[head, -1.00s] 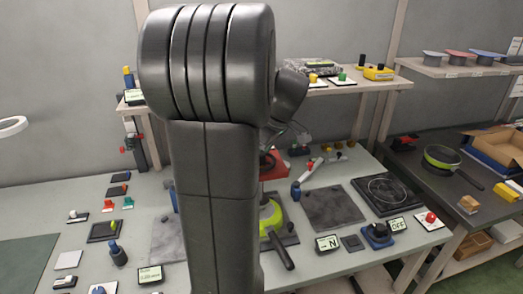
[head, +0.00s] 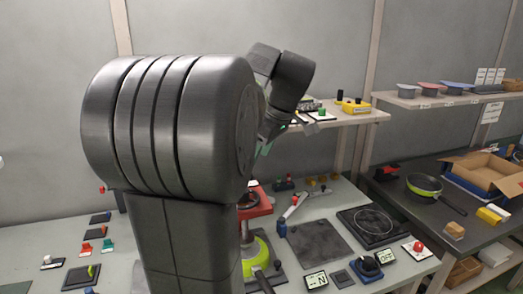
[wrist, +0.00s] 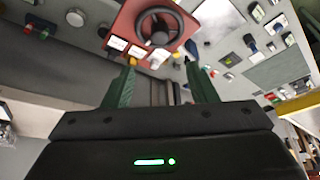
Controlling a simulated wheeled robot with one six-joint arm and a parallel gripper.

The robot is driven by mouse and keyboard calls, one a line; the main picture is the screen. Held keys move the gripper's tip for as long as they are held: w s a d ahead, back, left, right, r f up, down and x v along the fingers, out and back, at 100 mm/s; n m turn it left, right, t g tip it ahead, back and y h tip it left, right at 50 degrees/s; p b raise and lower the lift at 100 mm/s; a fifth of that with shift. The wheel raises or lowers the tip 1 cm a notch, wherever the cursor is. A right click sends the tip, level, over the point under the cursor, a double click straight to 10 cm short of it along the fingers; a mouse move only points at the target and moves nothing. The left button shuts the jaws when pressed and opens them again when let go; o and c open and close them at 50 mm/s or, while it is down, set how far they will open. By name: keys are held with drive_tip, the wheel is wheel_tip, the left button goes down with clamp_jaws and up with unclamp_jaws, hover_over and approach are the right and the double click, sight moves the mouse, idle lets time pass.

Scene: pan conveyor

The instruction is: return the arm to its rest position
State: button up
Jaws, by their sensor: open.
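My arm's large dark grey links fill the left and middle of the head view, hiding part of the table. The wrist end is raised at the upper middle, and my gripper (head: 266,145) hangs there in front of the back shelf, partly hidden by my arm. In the wrist view my gripper (wrist: 160,88) shows two green fingers standing apart with nothing between them, so it is open and empty. Beyond the fingertips a red panel with a dark handwheel (wrist: 158,25) shows, apart from the fingers.
A green pan (head: 256,252) stands on the table beside my arm. A wire-ringed dark plate (head: 373,222) lies at the table's right. A back shelf (head: 355,118) is close to my wrist. Another pan (head: 424,185) and a cardboard box (head: 490,172) are on the right bench.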

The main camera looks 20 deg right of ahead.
drive_tip(key=shift+s+r, duration=0.1)
drive_tip(key=shift+r, duration=0.2)
drive_tip(key=x, duration=1.4)
drive_tip(key=shift+d, duration=0.1)
drive_tip(key=shift+r, duration=0.1)
